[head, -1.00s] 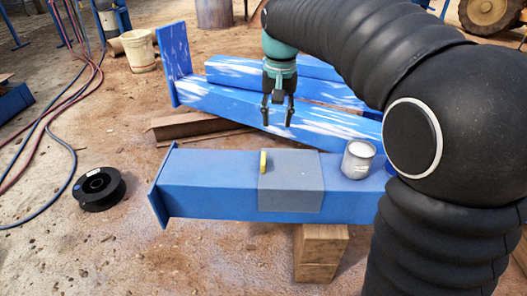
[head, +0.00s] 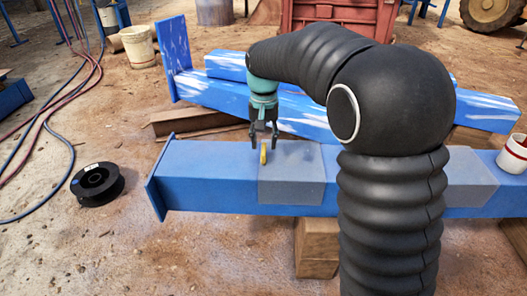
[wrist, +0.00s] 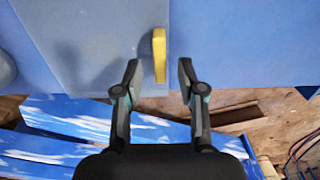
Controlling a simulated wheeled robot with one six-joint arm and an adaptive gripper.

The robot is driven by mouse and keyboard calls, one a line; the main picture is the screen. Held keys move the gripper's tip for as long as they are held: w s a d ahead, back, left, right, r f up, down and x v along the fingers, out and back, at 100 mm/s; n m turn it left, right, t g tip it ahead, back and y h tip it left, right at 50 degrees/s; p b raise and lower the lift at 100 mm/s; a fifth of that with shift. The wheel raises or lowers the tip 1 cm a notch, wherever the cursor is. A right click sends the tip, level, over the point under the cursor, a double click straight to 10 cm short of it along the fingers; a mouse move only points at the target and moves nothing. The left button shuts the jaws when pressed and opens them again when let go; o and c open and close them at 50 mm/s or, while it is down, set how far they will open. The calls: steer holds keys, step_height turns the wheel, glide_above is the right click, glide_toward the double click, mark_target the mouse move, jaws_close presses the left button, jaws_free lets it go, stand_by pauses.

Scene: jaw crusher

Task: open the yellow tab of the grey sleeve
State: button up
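The grey sleeve (head: 295,187) wraps around the near blue beam, left of my arm. Its yellow tab (head: 264,152) stands up at the sleeve's left edge on the top face. My gripper (head: 264,139) is above and just behind the tab, pointing down. In the wrist view my gripper (wrist: 160,72) is open and empty, and the yellow tab (wrist: 159,55) lies between the lines of its two fingers, mostly just ahead of the fingertips. The grey sleeve (wrist: 80,40) fills the upper left there. I cannot tell the height gap between fingertips and tab.
The near blue beam (head: 200,178) rests on a wooden block (head: 316,245). A second grey sleeve (head: 470,180) and a white can (head: 514,155) are on its right part. White-streaked blue beams (head: 300,115) lie behind. A black spool (head: 97,184) is on the ground at left.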

mark_target(264, 149)
steer(key=shift+f, duration=1.65)
jaws_close()
